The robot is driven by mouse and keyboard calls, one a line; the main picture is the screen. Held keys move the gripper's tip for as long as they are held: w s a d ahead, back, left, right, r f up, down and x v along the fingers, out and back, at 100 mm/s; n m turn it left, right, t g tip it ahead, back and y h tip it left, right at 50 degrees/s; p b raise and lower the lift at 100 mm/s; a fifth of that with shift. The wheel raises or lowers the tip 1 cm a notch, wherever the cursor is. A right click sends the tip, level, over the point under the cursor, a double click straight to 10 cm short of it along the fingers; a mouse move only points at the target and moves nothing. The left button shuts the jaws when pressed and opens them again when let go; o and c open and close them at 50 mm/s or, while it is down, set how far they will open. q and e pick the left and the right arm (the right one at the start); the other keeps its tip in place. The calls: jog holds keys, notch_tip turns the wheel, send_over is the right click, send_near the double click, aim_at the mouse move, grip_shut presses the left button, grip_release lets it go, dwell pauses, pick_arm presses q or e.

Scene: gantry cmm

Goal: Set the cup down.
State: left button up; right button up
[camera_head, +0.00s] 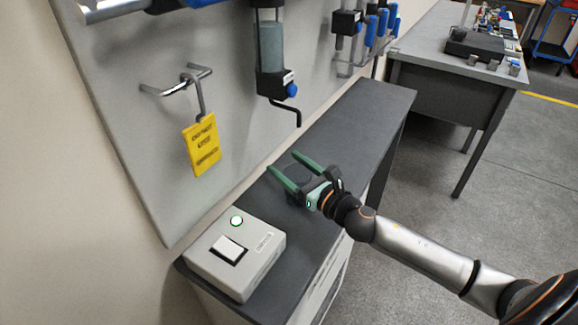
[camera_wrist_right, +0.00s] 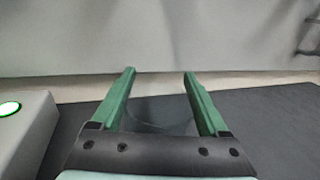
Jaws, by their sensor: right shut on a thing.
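The cup (camera_head: 298,178) is a dark, see-through shape, hard to tell from the dark worktop. It sits between the green fingers of my right gripper (camera_head: 283,163), which is shut on it. In the right wrist view the cup (camera_wrist_right: 160,113) shows faintly between the two fingers of the right gripper (camera_wrist_right: 159,74). It is low over the dark counter (camera_head: 345,125); I cannot tell whether its base touches the surface. My left gripper is not in view.
A grey box (camera_head: 222,272) with a white switch and a lit green button stands on the counter's near end. Above hang a yellow tag (camera_head: 201,146) on a hook and a clear cylinder dispenser (camera_head: 271,50) with a bent spout. The counter beyond the gripper is clear.

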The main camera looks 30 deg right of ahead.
aim_at(308, 181)
jog(key=o, duration=1.4)
jog(key=shift+f, duration=0.1)
jog(key=shift+c, duration=0.2)
jog(key=shift+r, duration=0.2)
jog(key=shift+s+f, duration=0.15)
jog(key=shift+s, duration=0.25)
jog(key=b+v, duration=0.1)
jog(key=v, duration=1)
jog(key=shift+s+d+b, duration=0.1)
jog(key=shift+d+b, duration=0.05)
jog(key=shift+b, duration=0.15)
